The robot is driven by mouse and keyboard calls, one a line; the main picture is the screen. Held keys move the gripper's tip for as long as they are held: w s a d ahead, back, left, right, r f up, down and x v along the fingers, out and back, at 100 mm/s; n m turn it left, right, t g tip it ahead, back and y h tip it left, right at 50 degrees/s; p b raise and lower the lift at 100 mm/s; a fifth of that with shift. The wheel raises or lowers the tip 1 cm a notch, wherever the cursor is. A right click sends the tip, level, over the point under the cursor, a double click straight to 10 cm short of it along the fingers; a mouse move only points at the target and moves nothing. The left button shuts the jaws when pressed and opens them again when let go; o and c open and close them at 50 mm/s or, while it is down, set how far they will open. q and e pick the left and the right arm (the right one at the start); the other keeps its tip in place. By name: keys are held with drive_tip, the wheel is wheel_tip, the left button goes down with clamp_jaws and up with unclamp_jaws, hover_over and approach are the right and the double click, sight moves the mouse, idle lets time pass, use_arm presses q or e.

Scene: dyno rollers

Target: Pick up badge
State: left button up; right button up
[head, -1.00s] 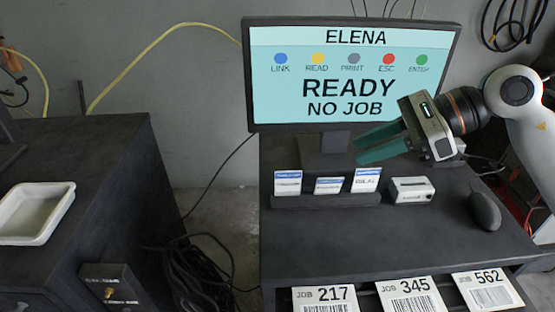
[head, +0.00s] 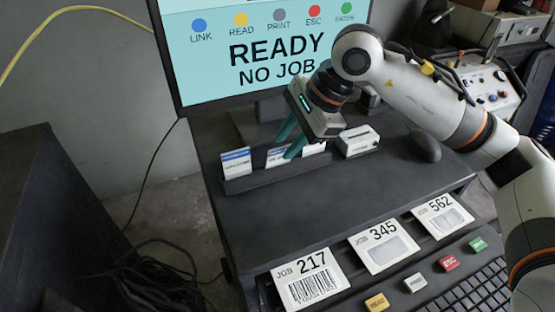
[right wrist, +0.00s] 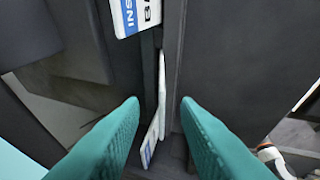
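Several white badges with blue headers stand in a dark rack (head: 262,179) on the desk. The left badge (head: 236,163) is clear; the middle badge (head: 276,157) and the right badge (head: 314,149) are partly covered by my right gripper (head: 290,146). Its teal fingers point down at the middle and right badges. In the right wrist view the fingers (right wrist: 160,112) are open, with a thin badge (right wrist: 161,85) seen nearly edge-on in the gap. No grip is visible. My left gripper is out of view.
A white box-like device (head: 358,141) stands right of the rack, with a black mouse (head: 426,148) beyond it. The monitor (head: 262,62) rises behind and reads READY, NO JOB. Job cards, including 217 (head: 307,277), and coloured keys lie in front. The desk's middle is clear.

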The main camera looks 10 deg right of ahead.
sight(282, 150)
drive_tip(key=x, duration=0.3)
drive_tip(key=shift+d+f, duration=0.15)
drive_tip(key=shift+f, duration=0.25)
drive_tip(key=shift+w+a, duration=0.1)
drive_tip(key=shift+a, duration=0.1)
drive_tip(key=shift+d, duration=0.1)
clamp_jaws()
use_arm(q)
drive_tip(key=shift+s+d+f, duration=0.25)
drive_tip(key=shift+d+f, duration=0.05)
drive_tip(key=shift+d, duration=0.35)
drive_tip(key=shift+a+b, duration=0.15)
drive_tip(key=shift+b, duration=0.15)
